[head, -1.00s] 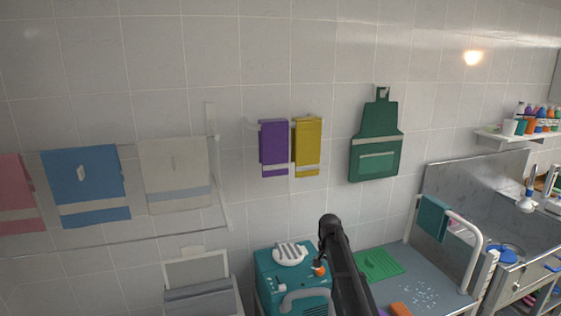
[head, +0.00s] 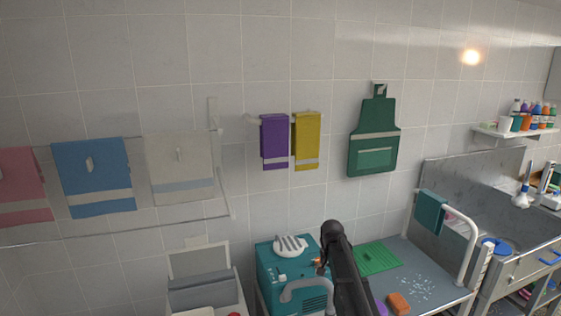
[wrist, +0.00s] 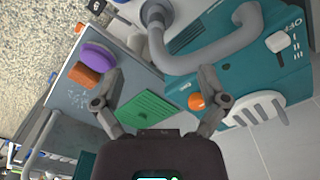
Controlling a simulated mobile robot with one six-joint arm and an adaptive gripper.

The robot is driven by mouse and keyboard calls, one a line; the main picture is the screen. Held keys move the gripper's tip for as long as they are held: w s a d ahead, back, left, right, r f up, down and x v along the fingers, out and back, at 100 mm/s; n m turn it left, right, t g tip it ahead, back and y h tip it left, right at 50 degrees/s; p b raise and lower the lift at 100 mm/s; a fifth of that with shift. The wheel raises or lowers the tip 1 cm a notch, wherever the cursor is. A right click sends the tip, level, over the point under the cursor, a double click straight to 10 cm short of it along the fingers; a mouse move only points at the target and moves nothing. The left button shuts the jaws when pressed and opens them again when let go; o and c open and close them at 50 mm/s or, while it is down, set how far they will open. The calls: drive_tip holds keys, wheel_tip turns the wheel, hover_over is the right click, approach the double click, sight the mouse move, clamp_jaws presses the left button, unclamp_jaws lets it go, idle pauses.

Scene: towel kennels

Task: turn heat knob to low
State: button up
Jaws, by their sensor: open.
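A teal dryer unit (head: 280,268) stands low in the head view, with a grey hose and a white slotted piece (head: 290,246) on top. An orange knob (wrist: 197,101) sits on its teal casing in the wrist view; in the head view it is mostly hidden by my arm. The casing also has a white switch (wrist: 281,42) beside the word OFF. My gripper (wrist: 160,73) is open and empty above the unit. The knob lies between the fingers, close beside the right finger. I cannot tell whether they touch. The knob's marks are not readable.
A grey table (head: 432,270) to the right holds a green mat (head: 376,258), an orange block (head: 399,303) and a purple item. The grey hose (wrist: 215,50) arches close to the fingers. Towels and a green apron (head: 373,138) hang on the wall behind.

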drive_tip(key=s+f+n+b, duration=0.2)
drive_tip(key=s+f+b, duration=0.1)
drive_tip(key=s, duration=0.9)
drive_tip(key=s+f+n+b, duration=0.2)
drive_tip(key=s+f+b, duration=0.1)
drive_tip(key=s, duration=1)
drive_tip(key=shift+s+d+f+n, duration=0.15)
drive_tip(key=shift+s+f+n, duration=0.15)
drive_tip(key=shift+f+n, duration=0.1)
